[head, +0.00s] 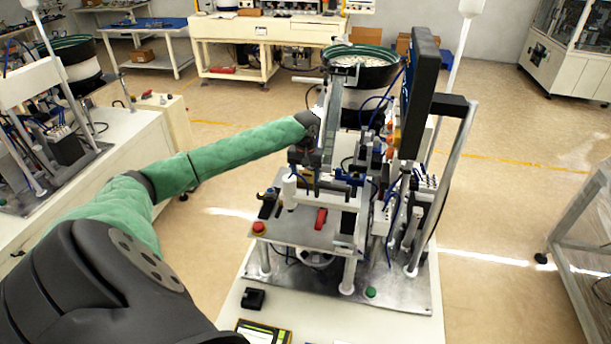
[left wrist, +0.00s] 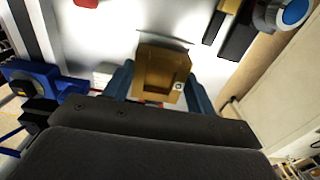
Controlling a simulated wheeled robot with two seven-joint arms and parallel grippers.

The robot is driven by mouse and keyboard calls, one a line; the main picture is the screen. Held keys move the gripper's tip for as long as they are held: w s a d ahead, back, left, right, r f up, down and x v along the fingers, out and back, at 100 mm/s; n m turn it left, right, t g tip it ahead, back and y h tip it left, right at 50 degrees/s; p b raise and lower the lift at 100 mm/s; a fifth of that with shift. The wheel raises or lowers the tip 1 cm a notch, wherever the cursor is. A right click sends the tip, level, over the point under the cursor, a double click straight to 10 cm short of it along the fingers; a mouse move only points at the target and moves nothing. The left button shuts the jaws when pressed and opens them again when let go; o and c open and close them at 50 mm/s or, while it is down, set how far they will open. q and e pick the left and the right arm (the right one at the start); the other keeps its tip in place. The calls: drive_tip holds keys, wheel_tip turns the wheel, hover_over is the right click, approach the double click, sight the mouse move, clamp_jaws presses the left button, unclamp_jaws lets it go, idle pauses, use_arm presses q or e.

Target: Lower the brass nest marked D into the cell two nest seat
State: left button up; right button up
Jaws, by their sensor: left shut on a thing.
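My left gripper (left wrist: 160,82) is shut on the brass nest (left wrist: 163,70), with one blue finger on each side of it in the left wrist view. The nest is a small open box with a small pale round mark near its lower right corner; I cannot read a letter. It hangs over a pale plate, and I cannot tell whether it touches it. I cannot pick out the cell two seat. My right gripper is not in view.
The station plate (head: 300,228) carries a red button (head: 259,227) and a red part (head: 321,218). A dark screen (head: 416,90) rises at the right, and the feeder bowl (head: 359,55) stands behind. A blue fixture (left wrist: 45,80) is left of the nest in the left wrist view.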

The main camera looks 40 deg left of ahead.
use_arm(q)
drive_tip(key=shift+f, duration=0.9)
idle(0.7)
drive_tip(key=o, duration=1.3)
drive_tip(key=shift+o, duration=0.2)
